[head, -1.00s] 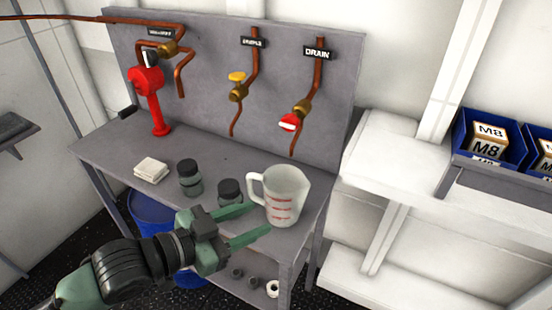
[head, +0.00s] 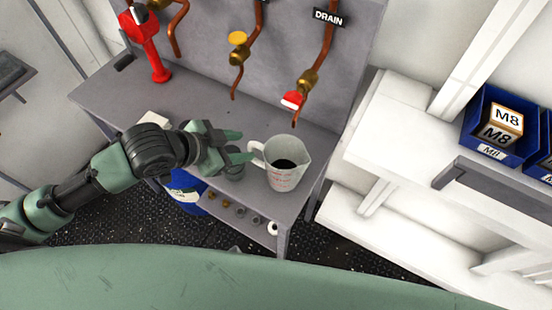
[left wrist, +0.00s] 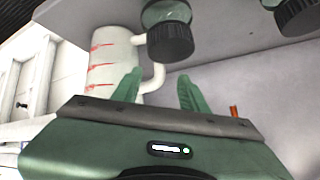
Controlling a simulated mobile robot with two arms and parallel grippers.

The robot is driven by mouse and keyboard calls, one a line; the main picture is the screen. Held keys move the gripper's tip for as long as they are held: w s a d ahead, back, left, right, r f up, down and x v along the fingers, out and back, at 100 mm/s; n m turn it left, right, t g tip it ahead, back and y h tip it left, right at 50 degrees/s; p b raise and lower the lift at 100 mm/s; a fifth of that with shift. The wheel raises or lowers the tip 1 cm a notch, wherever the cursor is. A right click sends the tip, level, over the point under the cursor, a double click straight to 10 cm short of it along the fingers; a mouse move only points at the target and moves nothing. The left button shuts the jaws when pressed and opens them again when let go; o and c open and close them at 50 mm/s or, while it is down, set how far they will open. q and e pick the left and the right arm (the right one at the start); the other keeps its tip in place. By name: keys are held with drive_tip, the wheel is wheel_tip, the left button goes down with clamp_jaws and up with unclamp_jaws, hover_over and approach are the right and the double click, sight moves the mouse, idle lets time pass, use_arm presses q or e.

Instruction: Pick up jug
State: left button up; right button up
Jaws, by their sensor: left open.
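The jug (head: 287,172) is a white translucent measuring jug with red marks, upright near the right front of the grey bench. Something dark shows inside it. Its handle points left toward my left gripper (head: 246,147), which is open and empty just left of the handle. In the left wrist view the jug (left wrist: 108,62) appears upper left, and its handle shows between the open fingers (left wrist: 159,88). I cannot tell whether a finger touches it. My right gripper is not in view.
A dark-lidded jar (left wrist: 170,38) is close to the jug, partly hidden by my gripper in the head view. Another jar (left wrist: 296,14) is farther off. Copper pipes with a red-handled valve (head: 293,99) hang behind the jug. A blue drum (head: 187,193) stands below the bench (head: 215,108).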

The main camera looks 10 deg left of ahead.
use_arm(q)
drive_tip(key=shift+x, duration=1.4)
clamp_jaws()
